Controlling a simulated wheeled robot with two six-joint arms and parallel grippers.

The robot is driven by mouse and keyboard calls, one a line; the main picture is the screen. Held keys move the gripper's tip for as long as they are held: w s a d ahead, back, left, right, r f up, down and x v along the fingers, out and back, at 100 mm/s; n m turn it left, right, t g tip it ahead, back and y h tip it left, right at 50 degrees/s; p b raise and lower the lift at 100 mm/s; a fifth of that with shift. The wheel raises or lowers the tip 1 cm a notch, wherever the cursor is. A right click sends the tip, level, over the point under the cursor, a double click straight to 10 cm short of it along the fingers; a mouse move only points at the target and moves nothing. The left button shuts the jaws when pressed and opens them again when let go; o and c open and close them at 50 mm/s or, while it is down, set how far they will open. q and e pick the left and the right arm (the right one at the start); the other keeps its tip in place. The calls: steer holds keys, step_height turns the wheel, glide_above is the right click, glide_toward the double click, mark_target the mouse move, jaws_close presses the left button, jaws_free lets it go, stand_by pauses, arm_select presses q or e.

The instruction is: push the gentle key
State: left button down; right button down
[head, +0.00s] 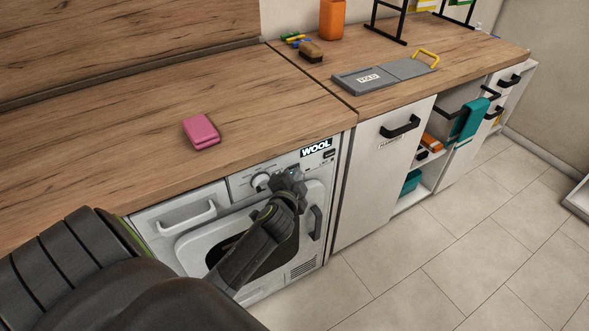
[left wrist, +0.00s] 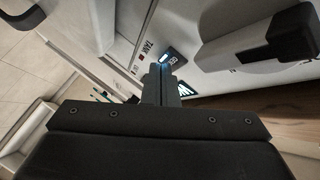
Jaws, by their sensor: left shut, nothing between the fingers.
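The white machine under the worktop has a control panel (head: 244,187) with a pale dial (head: 261,181), a WOOL sign (head: 316,149) and a small dark key (head: 329,155). My left gripper (head: 291,177) is shut and empty in front of the panel, hiding part of it. In the left wrist view, its closed fingertips (left wrist: 161,74) are close to a dark key (left wrist: 172,57) with partly readable letters, seemingly GE, and a bluish light on it. A TANK label is beside it. I cannot tell whether the tips touch the key. My right gripper is not in view.
A pink block (head: 201,131) lies on the wooden worktop (head: 110,160) above the machine. A grey folding board (head: 382,74), a brown brush (head: 311,52) and an orange container (head: 331,18) are farther back. A dark handle (head: 400,127) juts from the neighbouring cabinet. The tiled floor in front is clear.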

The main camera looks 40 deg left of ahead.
arm_select(q)
steer(key=shift+d, duration=0.15)
steer(key=shift+s+d, duration=0.25)
steer(key=shift+d, duration=0.15)
steer(key=s+d+p, duration=0.1)
steer(key=s+d, duration=0.1)
steer(key=d, duration=0.3)
steer(key=shift+s+d, duration=0.15)
steer(key=shift+d, duration=0.15)
stand_by(0.4)
